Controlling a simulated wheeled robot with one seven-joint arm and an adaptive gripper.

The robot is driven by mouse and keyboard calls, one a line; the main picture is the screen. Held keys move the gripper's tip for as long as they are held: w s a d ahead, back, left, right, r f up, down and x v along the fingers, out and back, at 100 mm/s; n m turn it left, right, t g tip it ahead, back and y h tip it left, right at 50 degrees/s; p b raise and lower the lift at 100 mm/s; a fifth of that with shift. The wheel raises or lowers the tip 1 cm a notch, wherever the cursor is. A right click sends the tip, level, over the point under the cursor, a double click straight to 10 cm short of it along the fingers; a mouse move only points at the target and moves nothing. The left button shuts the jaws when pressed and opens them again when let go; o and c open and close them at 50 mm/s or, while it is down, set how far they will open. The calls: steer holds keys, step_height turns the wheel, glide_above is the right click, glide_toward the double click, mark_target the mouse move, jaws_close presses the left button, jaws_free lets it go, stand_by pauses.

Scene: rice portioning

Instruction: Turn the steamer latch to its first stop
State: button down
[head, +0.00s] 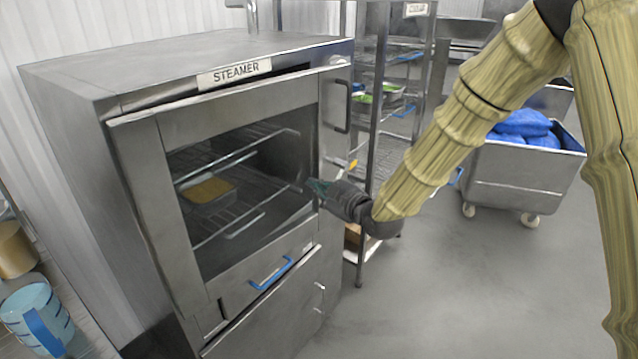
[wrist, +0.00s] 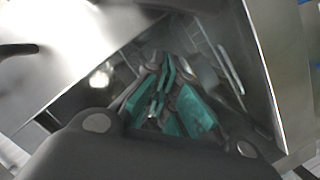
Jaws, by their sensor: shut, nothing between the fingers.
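The steamer (head: 90,130) stands at the left in the head view, with a windowed door (head: 135,150) in its front. A small yellow-tipped lever (head: 352,164), which looks like the latch, sits on the right side of the front, below a dark upright handle (head: 343,106). My gripper (head: 318,187) is just below and left of this lever, in front of the right edge of the window. Its teal fingers are shut and empty. The wrist view shows the fingers (wrist: 165,85) against the window and the racks; I cannot make out the latch there.
A pan of yellow food (head: 208,190) sits on a rack behind the window. A shelf rack (head: 372,110) stands behind, a cart with blue bags (head: 525,168) at right, a blue jug (head: 38,315) at lower left.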

steer(key=shift+w+d+f, duration=0.45)
steer(key=shift+f, duration=0.3)
steer(key=shift+w+d+f+n+b, duration=0.2)
steer(key=shift+f+b, duration=0.2)
steer(key=shift+b, duration=0.2)
steer(key=shift+w+d+f+n+b, duration=0.1)
steer(key=shift+f+n+b, duration=0.1)
steer(key=shift+f+b, duration=0.3)
steer(key=shift+a+r, duration=0.1)
steer(key=shift+r, duration=0.2)
